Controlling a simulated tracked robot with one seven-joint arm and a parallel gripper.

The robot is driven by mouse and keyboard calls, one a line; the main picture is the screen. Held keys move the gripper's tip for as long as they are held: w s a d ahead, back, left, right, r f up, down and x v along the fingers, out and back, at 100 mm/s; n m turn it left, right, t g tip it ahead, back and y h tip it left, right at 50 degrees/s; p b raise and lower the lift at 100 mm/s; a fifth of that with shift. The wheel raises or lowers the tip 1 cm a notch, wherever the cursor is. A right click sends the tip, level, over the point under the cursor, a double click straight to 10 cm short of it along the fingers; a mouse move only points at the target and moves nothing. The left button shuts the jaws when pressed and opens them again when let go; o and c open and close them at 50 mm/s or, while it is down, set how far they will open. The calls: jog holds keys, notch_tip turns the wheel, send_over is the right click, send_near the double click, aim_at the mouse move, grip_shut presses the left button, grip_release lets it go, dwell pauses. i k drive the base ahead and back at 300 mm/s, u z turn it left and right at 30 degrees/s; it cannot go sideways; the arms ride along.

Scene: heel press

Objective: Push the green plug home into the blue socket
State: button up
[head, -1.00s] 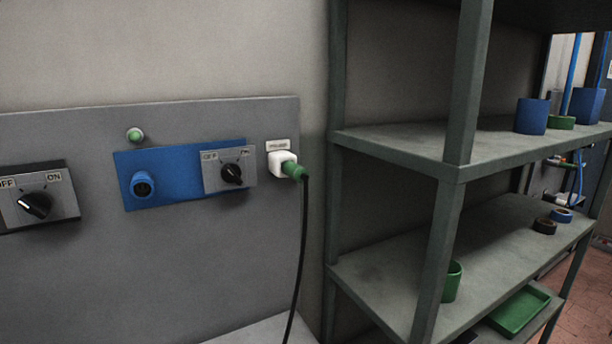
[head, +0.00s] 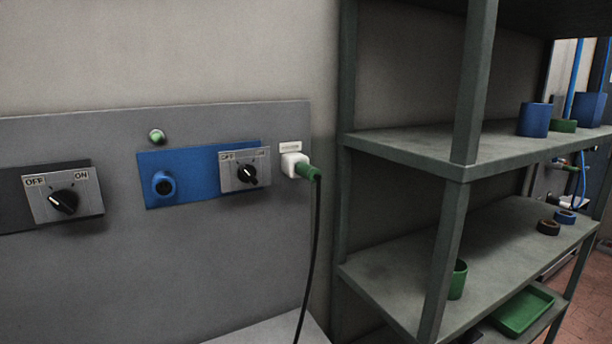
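The green plug (head: 309,172) sits at a white holder (head: 291,164) on the right part of the grey wall panel, with a black cable (head: 314,240) hanging down from it. The blue socket (head: 164,184) is a round blue collar with a dark opening, on a blue plate (head: 204,184) left of the plug. The socket is empty and apart from the plug. My gripper is not in view.
A rotary switch (head: 246,173) sits on the blue plate; another OFF/ON switch (head: 63,200) is at left. A green round lamp or button (head: 157,136) is above the plate. Shelving (head: 420,150) with pots and rings stands at right, close beside the panel.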

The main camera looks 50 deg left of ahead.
aim_at(312, 174)
jog(key=u, duration=1.4)
jog(key=k, duration=0.3)
jog(key=u, duration=0.1)
jog(key=i, duration=0.55)
jog(key=z, duration=0.15)
jog(key=k, duration=0.55)
jog(key=u, duration=0.15)
